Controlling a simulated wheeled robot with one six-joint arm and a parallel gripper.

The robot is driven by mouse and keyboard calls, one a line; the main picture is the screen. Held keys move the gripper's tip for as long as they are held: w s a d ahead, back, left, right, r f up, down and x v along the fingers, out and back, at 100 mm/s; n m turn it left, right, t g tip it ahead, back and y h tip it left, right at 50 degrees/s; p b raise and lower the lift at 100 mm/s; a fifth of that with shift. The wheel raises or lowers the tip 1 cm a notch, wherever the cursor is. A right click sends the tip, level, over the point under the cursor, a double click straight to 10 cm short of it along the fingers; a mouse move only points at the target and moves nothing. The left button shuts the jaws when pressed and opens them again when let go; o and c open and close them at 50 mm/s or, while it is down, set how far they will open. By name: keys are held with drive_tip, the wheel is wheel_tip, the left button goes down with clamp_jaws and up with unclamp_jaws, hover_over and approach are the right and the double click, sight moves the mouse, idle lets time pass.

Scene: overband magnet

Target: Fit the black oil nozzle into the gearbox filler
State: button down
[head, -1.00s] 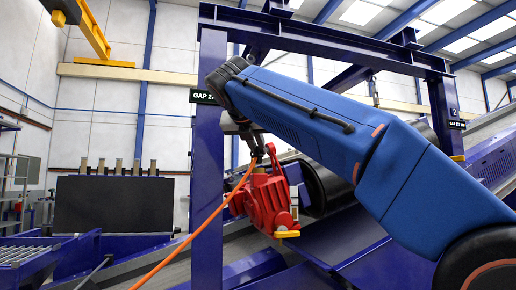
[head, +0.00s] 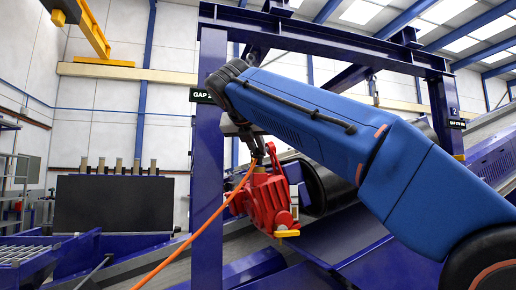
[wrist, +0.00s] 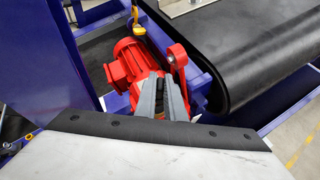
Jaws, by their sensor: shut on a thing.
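The red gearbox (head: 269,203) with its motor is mounted beside the belt drum, and it also shows in the wrist view (wrist: 135,62). My gripper (wrist: 162,116) is over the gearbox, its two grey fingers pointing at the red housing. It is shut on the black oil nozzle, of which only a small dark part shows between the fingers. The orange hose runs up to my gripper in the head view. The filler opening is hidden behind the fingers, so I cannot tell whether the nozzle is in it or above it.
A blue steel post (head: 209,160) stands just left of the gearbox. The black conveyor belt (wrist: 255,45) and its drum lie close on the right in the wrist view. A yellow part (wrist: 137,30) sticks out past the gearbox.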

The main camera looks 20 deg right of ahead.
drive_tip(key=shift+f, duration=1)
drive_tip(key=c, duration=1.8)
unclamp_jaws()
drive_tip(key=shift+o, duration=0.2)
drive_tip(key=v, duration=1.7)
drive_tip(key=shift+s+a+r, duration=0.1)
drive_tip(key=shift+s+a, duration=0.05)
